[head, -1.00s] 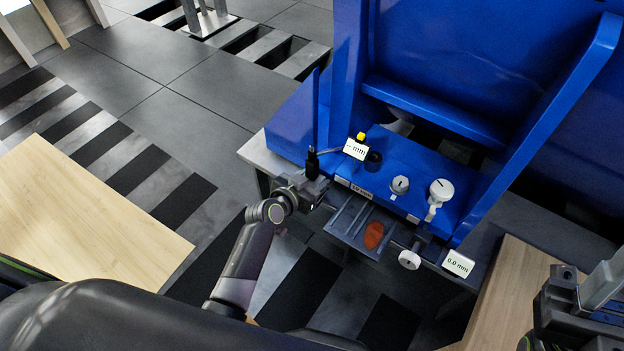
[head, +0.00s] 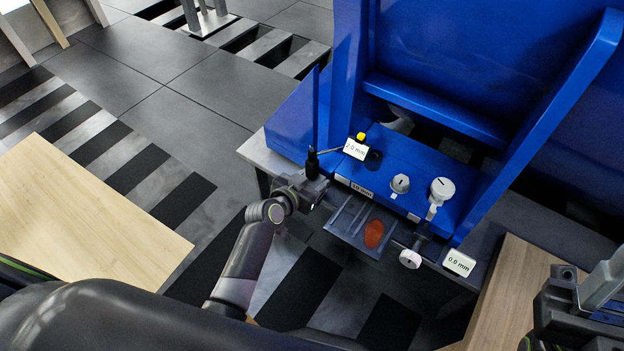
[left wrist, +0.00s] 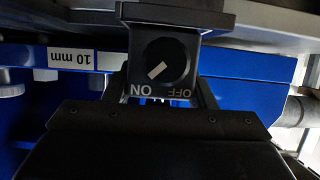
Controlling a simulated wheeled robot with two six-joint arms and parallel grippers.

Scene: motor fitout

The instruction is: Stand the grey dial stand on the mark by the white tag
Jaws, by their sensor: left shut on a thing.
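My left gripper (head: 305,188) is shut on the dial stand at the near left end of the blue machine's ledge. The stand's dark post (head: 312,165) rises above the gripper, and a thin arm runs right to the yellow-topped dial (head: 361,136). The dial's readout (head: 355,149) shows 2.0 mm. The left wrist view shows the stand's dark base with an ON/OFF knob (left wrist: 166,62) between the fingers (left wrist: 160,90). The mark cannot be made out. My right gripper (head: 590,300) is partly in view.
Two knobs, a grey one (head: 400,183) and a white one (head: 442,189), stand on the ledge. A clamp-like part (head: 411,258) and a 0.0 mm readout (head: 459,263) are at the right.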

